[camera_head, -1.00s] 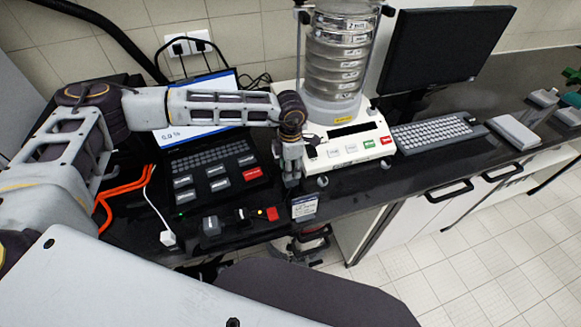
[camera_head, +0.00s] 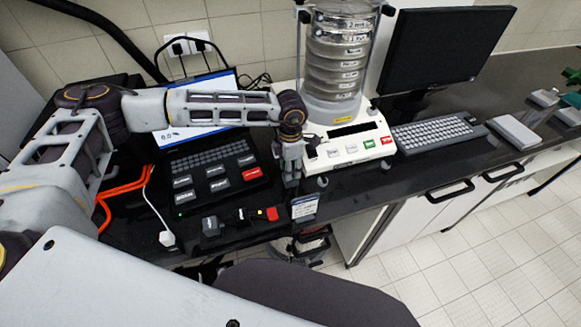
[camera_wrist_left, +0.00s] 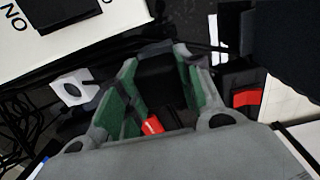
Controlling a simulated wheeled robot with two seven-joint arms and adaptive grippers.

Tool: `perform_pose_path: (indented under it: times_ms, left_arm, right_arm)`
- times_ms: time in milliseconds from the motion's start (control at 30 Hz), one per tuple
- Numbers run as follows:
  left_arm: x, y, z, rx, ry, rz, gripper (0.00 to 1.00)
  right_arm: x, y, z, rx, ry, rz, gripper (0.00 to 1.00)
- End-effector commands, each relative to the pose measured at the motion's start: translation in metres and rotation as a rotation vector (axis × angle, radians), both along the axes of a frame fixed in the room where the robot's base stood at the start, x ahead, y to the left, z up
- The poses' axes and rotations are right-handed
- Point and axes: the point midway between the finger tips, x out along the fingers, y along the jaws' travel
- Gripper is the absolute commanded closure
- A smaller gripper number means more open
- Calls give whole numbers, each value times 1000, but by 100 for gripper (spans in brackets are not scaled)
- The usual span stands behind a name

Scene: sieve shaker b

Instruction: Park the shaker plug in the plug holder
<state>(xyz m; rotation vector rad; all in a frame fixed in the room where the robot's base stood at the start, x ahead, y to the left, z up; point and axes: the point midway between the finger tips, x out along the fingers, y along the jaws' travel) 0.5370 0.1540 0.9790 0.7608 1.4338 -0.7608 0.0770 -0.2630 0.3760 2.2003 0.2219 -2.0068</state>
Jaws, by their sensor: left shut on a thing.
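My left gripper (camera_head: 291,178) points down just in front of the white sieve shaker (camera_head: 350,147), over the front strip of the dark bench. In the left wrist view, my left gripper (camera_wrist_left: 160,85) is shut, with green pads on both sides of a dark block that looks like the shaker plug (camera_wrist_left: 158,77). A red tip (camera_wrist_left: 152,126) shows just below this block, between the fingers. In the head view the held thing is too small to make out. I cannot tell for sure which thing is the plug holder. My right gripper is not in view.
A white plug (camera_head: 167,239) lies farther left. A keyboard (camera_head: 438,132) is on the right.

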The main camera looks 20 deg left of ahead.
Motion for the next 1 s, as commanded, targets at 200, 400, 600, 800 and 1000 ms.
perform_pose_path:
  times_ms: [200,400,600,800,1000]
  left_arm:
    - [0,0,0,-1,-1,0,100]
    - [0,0,0,0,0,0,100]
    - [0,0,0,0,0,0,100]
    - [0,0,0,0,0,0,100]
    - [0,0,-2,0,0,0,100]
  right_arm:
    - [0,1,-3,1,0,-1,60]
    - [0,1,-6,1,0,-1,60]
    - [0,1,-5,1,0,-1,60]
    - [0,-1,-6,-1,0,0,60]
    - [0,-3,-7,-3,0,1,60]
